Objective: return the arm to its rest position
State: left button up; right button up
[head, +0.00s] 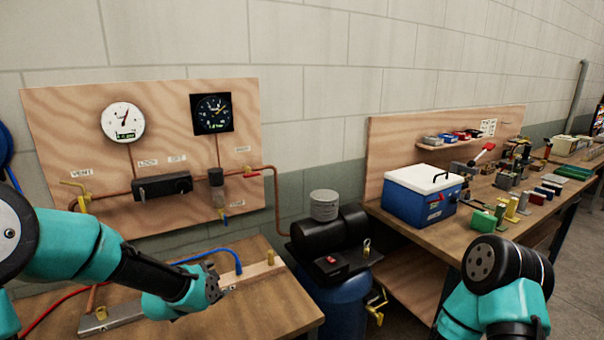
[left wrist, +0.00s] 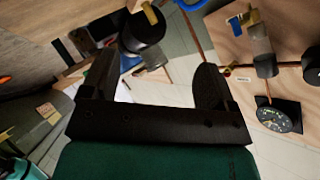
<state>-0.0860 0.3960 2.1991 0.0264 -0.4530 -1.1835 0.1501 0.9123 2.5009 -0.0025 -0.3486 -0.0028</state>
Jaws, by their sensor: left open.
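My left arm comes in from the left in the head view, and its gripper (head: 217,286) hangs over the wooden bench at the left. In the left wrist view the left gripper (left wrist: 155,85) has its two dark fingers apart with nothing between them. My right arm (head: 495,285) shows at the lower right of the head view as a teal and black link. Its gripper is out of view.
A gauge panel (head: 60,130) with two dials and copper pipes stands behind the bench (head: 260,310). A blue compressor tank (head: 340,305) stands right of it. A blue cooler (head: 415,200) and several small parts sit on the right workbench (head: 420,235).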

pick_arm(q)
jog(key=s+d+f+n+g, duration=0.1)
jog(key=s+d+f, duration=0.1)
jog(key=d, duration=0.2)
jog(key=s+d+f+g+h, duration=0.1)
jog(key=s+d+f+g, duration=0.1)
jog(key=d+f, duration=0.1)
jog(key=s+d+f+n+g, duration=0.1)
jog(key=s+d+f, duration=0.2)
jog(key=d, duration=0.2)
jog(key=shift+d+f+n+g+h, duration=0.1)
jog(key=shift+d+n+g+h, duration=0.2)
jog(key=shift+d, duration=0.05)
jog(key=s+d+f+n+g, duration=0.3)
jog(key=s+f+n+g, duration=0.1)
jog(key=s+f, duration=0.5)
jog(key=s+a+f+n+g, duration=0.1)
jog(key=s+a+f+n, duration=0.2)
jog(key=s+a+f, duration=0.2)
jog(key=s+a+f+n+g+y, duration=0.1)
jog(key=s+a+f+n, duration=0.3)
jog(key=a+f, duration=0.6)
jog(key=shift+s+f, duration=0.4)
jog(key=shift+s, duration=0.45)
